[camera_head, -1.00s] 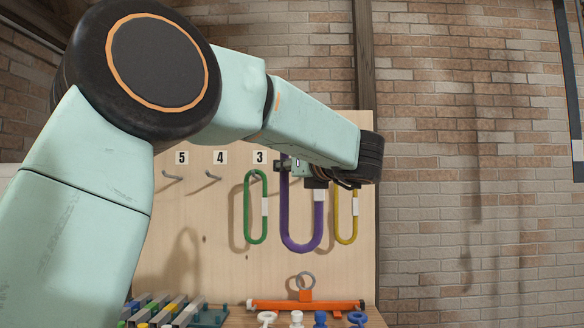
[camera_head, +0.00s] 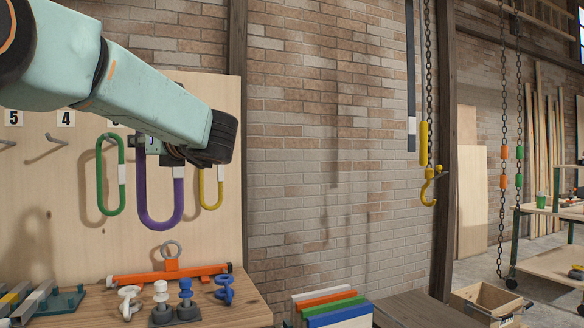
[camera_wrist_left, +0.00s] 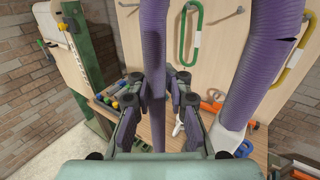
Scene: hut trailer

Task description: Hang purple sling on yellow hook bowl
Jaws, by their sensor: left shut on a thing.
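The purple sling (camera_head: 162,222) is a long loop with a white tag, in front of the wooden board in the head view. My left gripper (camera_head: 155,146), partly hidden behind my wrist, is at the sling's upper part. In the left wrist view my left gripper (camera_wrist_left: 158,82) is shut on one purple strand (camera_wrist_left: 153,45); the other strand runs to the right of the fingers. The yellow hook (camera_head: 428,188) hangs empty from a chain in front of the brick wall, well to the right of the sling. A yellow block sits above it. My right gripper is not in view.
A green sling (camera_head: 110,182) and a yellow sling (camera_head: 211,190) hang either side of the purple one. An orange bar (camera_head: 168,275) and shackles lie on the bench (camera_head: 245,308). The space between board and hook is clear. More chains (camera_head: 503,120) hang farther right.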

